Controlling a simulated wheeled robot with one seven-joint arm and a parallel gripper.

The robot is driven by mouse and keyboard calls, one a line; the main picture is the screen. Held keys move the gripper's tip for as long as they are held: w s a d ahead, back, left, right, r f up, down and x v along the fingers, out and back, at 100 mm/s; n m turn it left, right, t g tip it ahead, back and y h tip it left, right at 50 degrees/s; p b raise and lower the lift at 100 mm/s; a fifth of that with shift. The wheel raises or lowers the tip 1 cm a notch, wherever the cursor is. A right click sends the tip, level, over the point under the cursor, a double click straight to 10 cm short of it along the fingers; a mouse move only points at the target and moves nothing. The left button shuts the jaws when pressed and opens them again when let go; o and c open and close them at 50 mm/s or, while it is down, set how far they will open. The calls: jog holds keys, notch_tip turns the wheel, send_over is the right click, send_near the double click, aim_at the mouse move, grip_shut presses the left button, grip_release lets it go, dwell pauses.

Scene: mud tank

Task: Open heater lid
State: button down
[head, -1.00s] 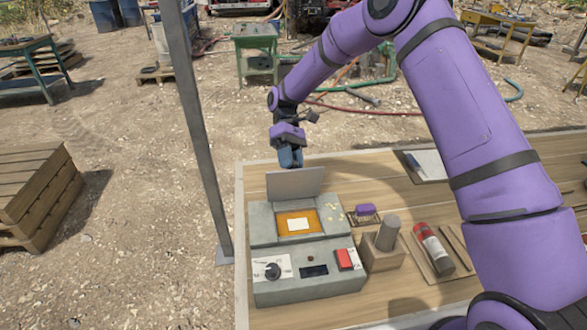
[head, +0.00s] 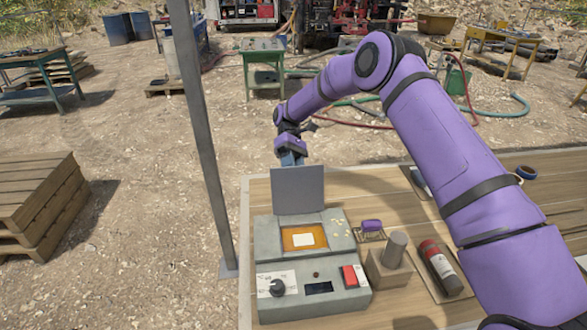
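The heater (head: 310,287) is a grey-green box on the wooden table, with a dial, a small dark display and a red switch on its front. Its grey lid (head: 298,191) stands upright at the back edge. The orange well (head: 318,240) under it is exposed, with a white patch in it. My gripper (head: 291,158) is right behind the top of the lid, pointing down. The lid hides the fingertips, so I cannot tell whether they are open or touch the lid.
Right of the heater are a purple brush (head: 371,226), a grey cylinder on a block (head: 395,250) and a red and white can (head: 439,267) on a board. A metal post (head: 203,140) stands left of the table (head: 244,215).

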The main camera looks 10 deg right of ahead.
jog(key=shift+s+d+f, duration=0.1)
jog(key=shift+d+f, duration=0.3)
jog(key=shift+f, duration=0.25)
jog(key=c, duration=0.8)
grip_release()
jog(key=shift+d, duration=0.15)
jog(key=shift+a+r, duration=0.25)
jog(key=shift+a, duration=0.05)
jog(key=shift+r, duration=0.15)
jog(key=shift+r, duration=0.35)
notch_tip(320, 180, up, 3)
jog(key=shift+f, duration=0.2)
jog(key=s+d, duration=0.1)
jog(key=s, duration=0.4)
jog(key=s+r, duration=0.1)
jog(key=s, duration=0.4)
jog(key=s+d, duration=0.1)
jog(key=s, duration=0.4)
jog(key=shift+s+d+r, duration=0.2)
jog(key=shift+s+d, duration=0.15)
